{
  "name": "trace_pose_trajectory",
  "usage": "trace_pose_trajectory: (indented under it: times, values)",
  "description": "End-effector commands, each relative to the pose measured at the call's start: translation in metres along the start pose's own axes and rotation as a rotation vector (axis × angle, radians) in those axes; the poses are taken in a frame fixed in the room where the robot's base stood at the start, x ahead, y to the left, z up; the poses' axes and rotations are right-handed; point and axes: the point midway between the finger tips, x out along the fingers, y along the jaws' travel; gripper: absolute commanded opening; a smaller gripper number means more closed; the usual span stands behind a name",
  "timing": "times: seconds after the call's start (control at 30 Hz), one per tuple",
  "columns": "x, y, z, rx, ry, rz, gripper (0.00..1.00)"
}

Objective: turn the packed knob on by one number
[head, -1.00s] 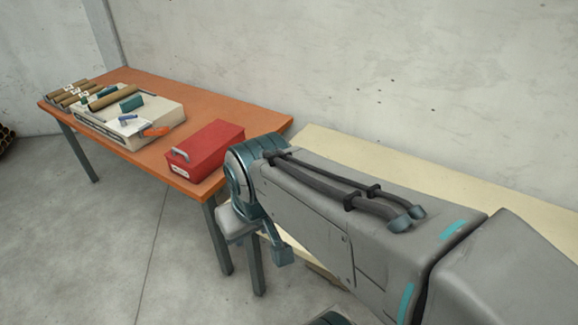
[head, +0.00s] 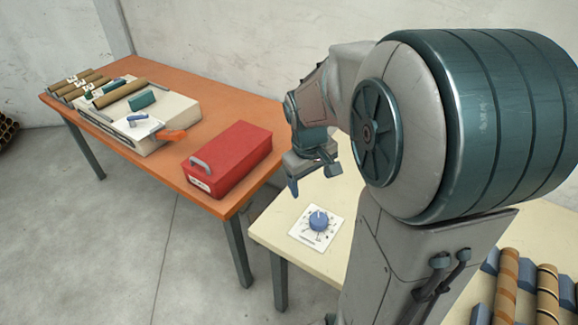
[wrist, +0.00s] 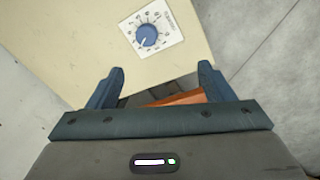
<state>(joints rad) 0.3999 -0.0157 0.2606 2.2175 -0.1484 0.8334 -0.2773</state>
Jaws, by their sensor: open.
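The packed knob (head: 318,221) is a blue dial on a white plate (head: 304,236) with numbers around it, lying on the near left part of the cream table. In the wrist view the blue knob (wrist: 146,37) and its white plate (wrist: 171,40) show beyond the fingers, near the top. Its white pointer line is visible, but the number it marks is too small to read. My gripper (head: 308,186) is above and to the left of the knob, apart from it. In the wrist view my gripper (wrist: 160,80) has its two blue fingers spread wide, with nothing between them.
The cream table (head: 275,232) is clear around the plate; striped rolls (head: 506,285) lie at its right. An orange table (head: 205,95) stands behind left, bearing a red box (head: 235,155) and a pale winder (head: 170,108) with cardboard tubes.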

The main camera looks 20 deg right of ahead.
Motion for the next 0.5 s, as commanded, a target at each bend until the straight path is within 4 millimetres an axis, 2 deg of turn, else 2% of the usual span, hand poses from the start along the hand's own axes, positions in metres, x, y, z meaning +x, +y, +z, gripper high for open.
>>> trace_pose_trajectory:
  times: [0.03,0.2,0.33,0.5]
  values:
    - [0.023,0.010,-0.008,-0.020,-0.023,-0.017,0.75]
    - [0.077,0.036,-0.029,-0.097,-0.053,-0.075,0.75]
    - [0.109,0.051,-0.038,-0.135,-0.057,-0.117,0.75]
    - [0.131,0.060,-0.045,-0.163,-0.051,-0.146,0.75]
